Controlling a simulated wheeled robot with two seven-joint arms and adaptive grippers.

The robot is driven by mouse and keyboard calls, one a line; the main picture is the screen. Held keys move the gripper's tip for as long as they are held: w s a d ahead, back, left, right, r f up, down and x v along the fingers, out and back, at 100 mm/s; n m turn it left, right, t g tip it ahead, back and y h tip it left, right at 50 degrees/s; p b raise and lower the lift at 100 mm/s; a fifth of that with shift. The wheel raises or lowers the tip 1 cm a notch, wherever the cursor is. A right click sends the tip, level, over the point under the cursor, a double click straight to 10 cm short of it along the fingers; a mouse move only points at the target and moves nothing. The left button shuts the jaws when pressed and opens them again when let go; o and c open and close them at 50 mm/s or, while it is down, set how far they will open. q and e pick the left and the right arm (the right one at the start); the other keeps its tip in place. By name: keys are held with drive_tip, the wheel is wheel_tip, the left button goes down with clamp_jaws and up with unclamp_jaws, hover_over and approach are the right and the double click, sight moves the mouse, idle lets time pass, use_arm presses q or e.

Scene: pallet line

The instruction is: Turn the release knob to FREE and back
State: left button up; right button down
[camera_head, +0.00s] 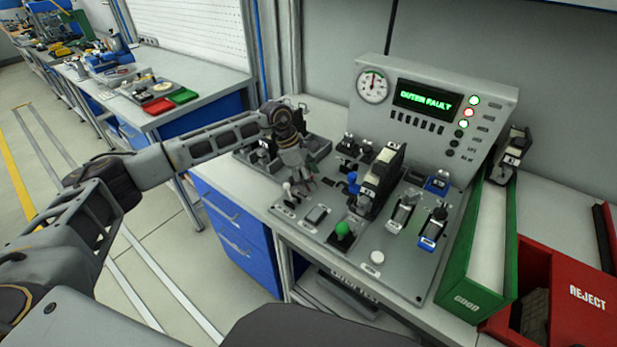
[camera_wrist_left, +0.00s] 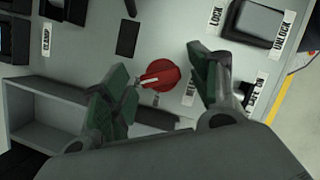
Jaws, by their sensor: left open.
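The red release knob (camera_wrist_left: 160,75) shows in the left wrist view, with a pale pointer mark on its left side. It sits on the grey panel (camera_wrist_left: 165,40), beside a label partly covered by a finger. My left gripper (camera_wrist_left: 158,68) is open, with one green-padded finger on each side of the knob. I cannot tell whether either finger touches it. In the head view my left gripper (camera_head: 301,180) is low over the left part of the control panel (camera_head: 310,232) and hides the knob. My right gripper is not in view.
A display (camera_head: 427,99) reads "OUTER FAULT". The green GOOD bin (camera_head: 468,275) and red REJECT bin (camera_head: 580,310) are at right. A grey tray lies behind the gripper.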

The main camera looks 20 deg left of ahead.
use_arm(q)
drive_tip(key=c, duration=1)
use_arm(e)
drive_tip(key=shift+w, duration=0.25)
